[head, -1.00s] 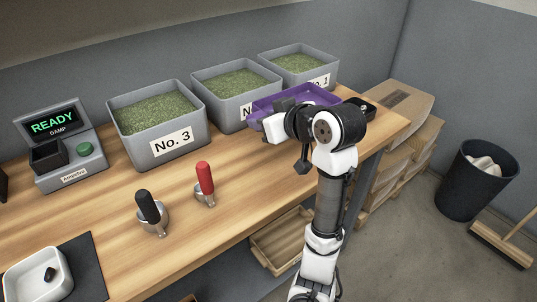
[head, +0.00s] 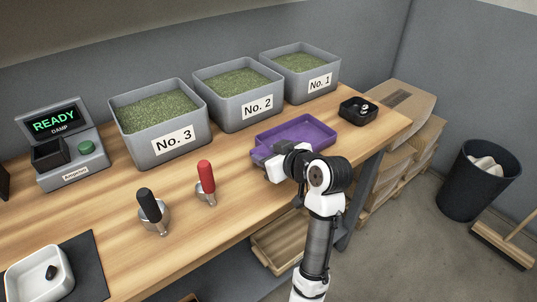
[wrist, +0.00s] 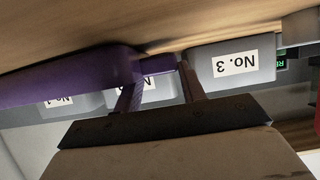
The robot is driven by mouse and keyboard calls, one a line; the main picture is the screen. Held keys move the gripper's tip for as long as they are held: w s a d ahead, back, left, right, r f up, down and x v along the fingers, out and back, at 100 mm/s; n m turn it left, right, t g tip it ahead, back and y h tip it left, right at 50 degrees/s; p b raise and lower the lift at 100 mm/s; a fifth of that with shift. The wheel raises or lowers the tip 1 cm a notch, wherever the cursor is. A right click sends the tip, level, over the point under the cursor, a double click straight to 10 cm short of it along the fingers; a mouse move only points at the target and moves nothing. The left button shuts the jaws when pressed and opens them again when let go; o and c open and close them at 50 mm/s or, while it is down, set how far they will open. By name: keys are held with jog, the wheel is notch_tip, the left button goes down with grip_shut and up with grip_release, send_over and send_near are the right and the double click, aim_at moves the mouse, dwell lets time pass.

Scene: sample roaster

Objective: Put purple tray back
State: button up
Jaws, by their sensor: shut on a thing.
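The purple tray (head: 308,132) is a shallow open tray, and it looks empty inside. In the head view it is at the right part of the wooden bench, in front of the No. 2 and No. 1 bins. My gripper (head: 262,157) is at the tray's left front end. In the wrist view, the tray (wrist: 75,82) fills the left side, and its narrow tab passes between my two fingers (wrist: 158,72), which are shut on it. The tray looks level and at or just above the bench top; I cannot tell if it touches.
Grey bins No. 3 (head: 162,146), No. 2 (head: 236,121) and No. 1 (head: 325,91) hold green beans along the wall. A small black tray (head: 358,115) stands right of the purple tray. Bench between is clear.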

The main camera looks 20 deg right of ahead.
jog(key=shift+f, duration=0.1)
jog(key=o, duration=1.1)
jog(key=v, duration=1.2)
jog(key=shift+b, duration=0.35)
